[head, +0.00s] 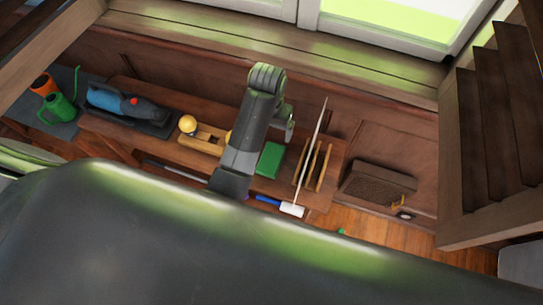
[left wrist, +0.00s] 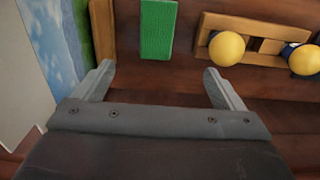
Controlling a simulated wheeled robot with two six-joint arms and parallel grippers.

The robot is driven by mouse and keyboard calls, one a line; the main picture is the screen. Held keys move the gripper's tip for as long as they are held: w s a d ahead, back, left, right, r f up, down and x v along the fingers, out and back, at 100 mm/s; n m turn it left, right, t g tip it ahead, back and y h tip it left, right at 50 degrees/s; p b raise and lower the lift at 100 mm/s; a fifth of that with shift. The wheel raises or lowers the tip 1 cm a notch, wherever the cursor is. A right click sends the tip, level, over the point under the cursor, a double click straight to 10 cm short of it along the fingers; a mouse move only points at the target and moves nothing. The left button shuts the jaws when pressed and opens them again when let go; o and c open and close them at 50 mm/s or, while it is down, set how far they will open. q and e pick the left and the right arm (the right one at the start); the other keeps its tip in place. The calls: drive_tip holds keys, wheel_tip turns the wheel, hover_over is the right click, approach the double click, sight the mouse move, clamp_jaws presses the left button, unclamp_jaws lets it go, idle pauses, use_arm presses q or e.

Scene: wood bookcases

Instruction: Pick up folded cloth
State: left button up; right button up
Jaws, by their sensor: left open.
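The folded cloth (head: 270,160) is a green rectangle lying flat on the wooden shelf, just right of my left arm in the head view. In the left wrist view the green cloth (left wrist: 157,28) is at the top middle, with a ribbed surface. My left gripper (left wrist: 158,70) is open and empty. Its two fingers point toward the cloth, which lies beyond the fingertips and lines up between them. In the head view my left gripper (head: 289,127) is seen small beside the arm's bent end. My right gripper is not in view.
Right of the cloth is a wooden rack (head: 318,165) with a thin upright panel. Left is a wooden holder with yellow balls (head: 188,124), then a blue tool (head: 118,103). A white-headed mallet (head: 291,209) lies in front. A brown tray (head: 377,190) is far right.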

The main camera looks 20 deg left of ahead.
use_arm(q)
hover_over(271, 158)
drive_tip(key=f, duration=1.1)
drive_tip(key=shift+a+f, duration=0.25)
drive_tip(key=shift+f, duration=0.1)
drive_tip(key=shift+s+d+f, duration=0.1)
drive_tip(key=shift+f, duration=1.3)
drive_tip(key=shift+d+f, duration=0.1)
drive_tip(key=shift+f, duration=1.25)
drive_tip(key=shift+c, duration=0.3)
drive_tip(key=c, duration=1)
